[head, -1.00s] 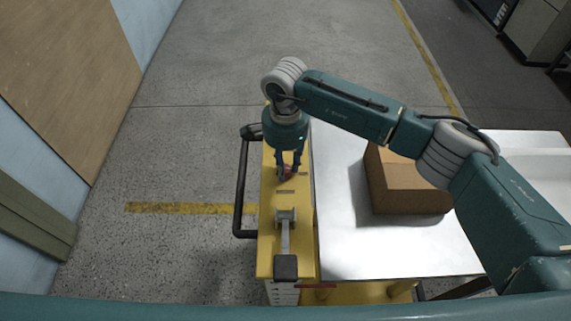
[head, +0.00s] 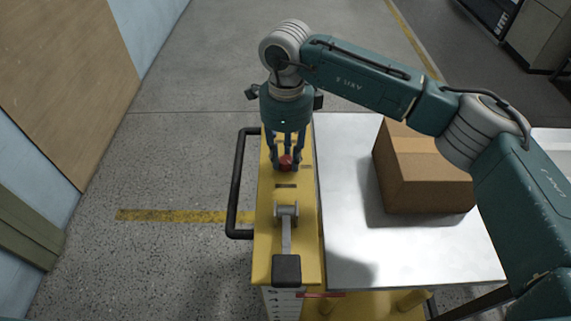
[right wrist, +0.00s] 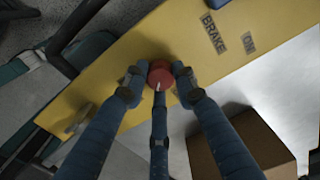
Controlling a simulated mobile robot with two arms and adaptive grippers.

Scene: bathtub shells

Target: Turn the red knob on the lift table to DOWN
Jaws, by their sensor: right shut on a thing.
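The red knob (head: 286,162) sits on the yellow control panel (head: 266,235) of the lift table. My right gripper (head: 287,160) comes down over it from above. In the right wrist view the gripper (right wrist: 160,80) has its fingers closed around the round red knob (right wrist: 160,72), one on each side and one below it. A white mark shows on the knob's lower edge. My left gripper is not seen.
A grey lever with a black end (head: 286,268) stands on the panel nearer to me. A black handle bar (head: 234,185) runs along the panel's left side. A cardboard box (head: 425,190) sits on the white tabletop (head: 350,250). Open floor lies to the left.

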